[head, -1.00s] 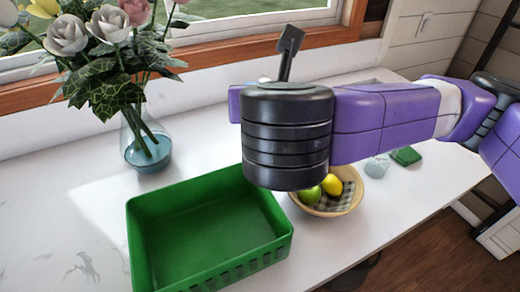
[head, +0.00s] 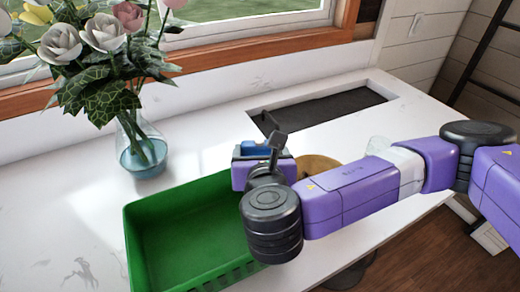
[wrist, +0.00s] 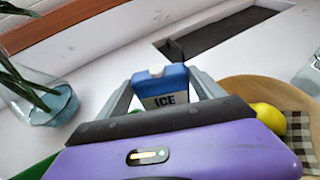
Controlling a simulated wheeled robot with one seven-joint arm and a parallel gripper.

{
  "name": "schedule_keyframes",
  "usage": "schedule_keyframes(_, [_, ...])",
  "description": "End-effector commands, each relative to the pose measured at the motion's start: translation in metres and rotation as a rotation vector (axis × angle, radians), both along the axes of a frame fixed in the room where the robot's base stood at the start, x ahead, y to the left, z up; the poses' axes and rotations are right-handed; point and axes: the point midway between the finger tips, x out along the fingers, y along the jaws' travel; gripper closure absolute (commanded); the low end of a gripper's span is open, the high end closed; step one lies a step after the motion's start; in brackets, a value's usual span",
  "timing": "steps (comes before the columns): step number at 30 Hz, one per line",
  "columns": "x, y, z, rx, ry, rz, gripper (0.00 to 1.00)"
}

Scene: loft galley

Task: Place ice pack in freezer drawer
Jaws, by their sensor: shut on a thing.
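The blue ice pack (wrist: 163,84), with a white cap and the word ICE, stands upright between the two grey fingers of my gripper (wrist: 164,90) in the wrist view. My gripper is shut on it. In the head view the ice pack (head: 262,147) shows partly behind my wrist. It is held near the back right corner of an open green bin (head: 150,258); I cannot tell its exact height. The green bin is the only drawer-like container in view. My arm hides the bin's right part.
A glass vase (head: 140,150) of flowers stands behind the bin at left. A wooden bowl (head: 318,164) with a lemon (wrist: 270,117) and checked cloth is close on the right, partly hidden. A dark recessed sink (head: 330,107) lies behind. The front left counter is clear.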

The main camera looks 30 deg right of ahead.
Motion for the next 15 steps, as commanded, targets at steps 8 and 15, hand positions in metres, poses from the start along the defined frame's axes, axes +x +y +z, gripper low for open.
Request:
schedule_keyframes(8, [0.0004, -0.0001, -0.003, 0.0, -0.002, 0.0, 0.96])
schedule_keyframes(15, [0.0002, -0.0001, -0.002, 0.0, 0.0, 0.0, 0.01])
